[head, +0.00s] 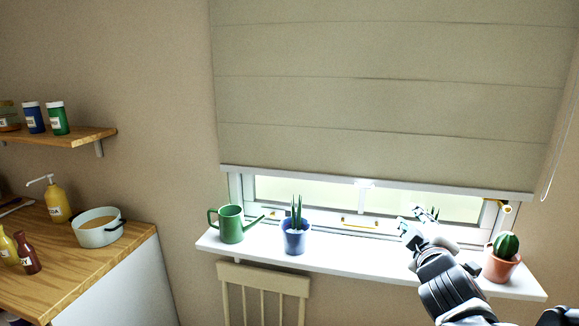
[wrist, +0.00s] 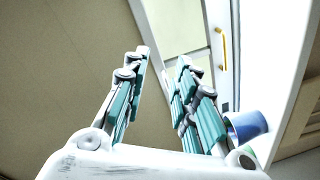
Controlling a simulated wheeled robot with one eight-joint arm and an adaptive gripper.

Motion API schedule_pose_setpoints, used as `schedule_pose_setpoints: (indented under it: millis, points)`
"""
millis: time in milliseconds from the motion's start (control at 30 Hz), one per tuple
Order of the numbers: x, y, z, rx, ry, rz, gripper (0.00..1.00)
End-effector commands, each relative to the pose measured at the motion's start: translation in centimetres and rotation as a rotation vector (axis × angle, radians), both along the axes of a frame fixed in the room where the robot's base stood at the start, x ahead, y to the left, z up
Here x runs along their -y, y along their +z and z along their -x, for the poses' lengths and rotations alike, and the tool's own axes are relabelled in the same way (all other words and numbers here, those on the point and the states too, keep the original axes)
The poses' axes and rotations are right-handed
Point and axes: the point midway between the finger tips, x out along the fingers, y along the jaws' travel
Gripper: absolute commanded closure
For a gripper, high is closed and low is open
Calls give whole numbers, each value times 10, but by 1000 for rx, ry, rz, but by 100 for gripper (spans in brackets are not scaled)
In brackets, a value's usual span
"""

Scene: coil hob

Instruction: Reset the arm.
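My gripper (head: 411,225) is in front of the window, over the right part of the white windowsill in the head view. In the wrist view my gripper (wrist: 165,62) shows its two teal-padded fingers apart, with nothing between them. A blue plant pot (wrist: 247,125) is beyond the right finger there. In the head view the blue pot (head: 295,241) with a spiky plant stands on the sill, left of my gripper. My arm hides part of the sill and most of a plant behind it.
The windowsill (head: 340,261) also holds a green watering can (head: 231,225) and a cactus in a terracotta pot (head: 502,266), close to my arm's right side. A chair (head: 263,278) stands below. A counter with a pot (head: 97,228) and bottles is at left.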

Motion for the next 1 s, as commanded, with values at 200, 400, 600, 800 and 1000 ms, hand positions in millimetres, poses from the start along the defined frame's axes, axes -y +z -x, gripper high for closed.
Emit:
schedule_pose_setpoints:
  millis: [200, 400, 600, 800, 1000]
  points:
    - [-2, -26, 56, -173, -139, -348, 74]
    - [-27, -63, 121, -374, -246, -651, 74]
    - [-63, -92, 185, -570, -318, -878, 74]
    - [-83, -102, 216, -669, -346, -973, 74]
    - [-85, -103, 219, -680, -349, -983, 74]
